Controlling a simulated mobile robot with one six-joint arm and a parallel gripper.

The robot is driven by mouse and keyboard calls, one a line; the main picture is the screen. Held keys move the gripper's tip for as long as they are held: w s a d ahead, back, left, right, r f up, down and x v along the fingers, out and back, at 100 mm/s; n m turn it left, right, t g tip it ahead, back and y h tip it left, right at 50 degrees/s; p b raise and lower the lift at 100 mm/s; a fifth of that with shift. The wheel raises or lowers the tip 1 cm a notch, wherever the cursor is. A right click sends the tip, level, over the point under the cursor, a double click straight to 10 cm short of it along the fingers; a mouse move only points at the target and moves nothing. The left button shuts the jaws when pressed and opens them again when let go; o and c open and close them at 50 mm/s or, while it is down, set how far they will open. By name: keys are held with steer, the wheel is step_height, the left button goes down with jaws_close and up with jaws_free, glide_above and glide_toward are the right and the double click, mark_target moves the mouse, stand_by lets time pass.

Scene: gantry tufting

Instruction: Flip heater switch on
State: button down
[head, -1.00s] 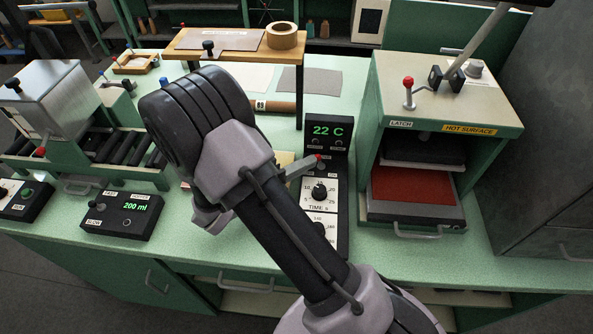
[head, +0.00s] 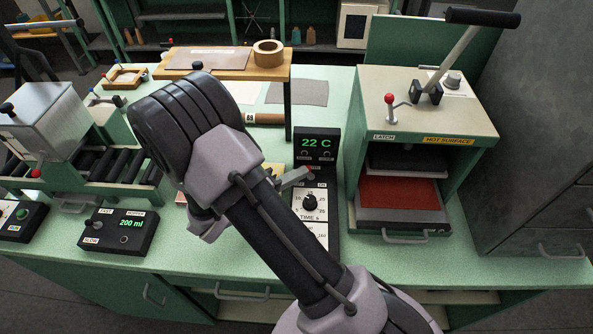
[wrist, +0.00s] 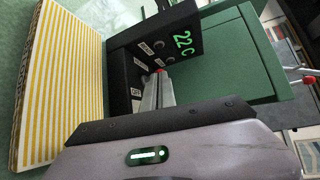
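The dark heater control panel (head: 318,155) stands on the green bench, left of the press, with a green 22 C readout (head: 316,143). It also shows in the wrist view (wrist: 132,62). The switch's red tip (head: 310,170) is on the panel below the readout. In the wrist view the red tip (wrist: 160,71) shows at the far end of my gripper's fingers. My gripper (head: 300,177) has its grey fingers close together, with nothing seen between them. Its tips are at the switch; contact cannot be told. The switch's lever is mostly hidden, so its position is unclear.
The press (head: 430,110) with a hot-surface label and a raised handle (head: 455,55) stands right of the panel. A wooden stand (head: 225,65) is behind. A 200 ml box (head: 118,232) is at the left. A yellow-striped block (wrist: 60,75) lies beside the panel.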

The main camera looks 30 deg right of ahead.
mark_target(305, 185)
steer(key=y+p, duration=0.1)
steer(key=p, duration=0.1)
steer(key=r+m+p, duration=0.1)
steer(key=p, duration=0.1)
steer(key=shift+s+d+r+y, duration=0.2)
steer(key=shift+s+d+y, duration=0.05)
steer(key=shift+d+y, duration=0.15)
steer(key=shift+s+d+m+t+y+p, duration=0.3)
steer(key=shift+d+m+y+p, duration=0.15)
steer(key=shift+m+y+p, duration=0.5)
steer(key=shift+f, duration=0.15)
steer(key=shift+r+p, duration=0.85)
steer(key=p+v, duration=0.5)
steer(key=v, duration=0.9)
steer(key=shift+s+d+r, duration=0.2)
steer(key=shift+d+r, duration=0.05)
steer(key=shift+r, duration=0.1)
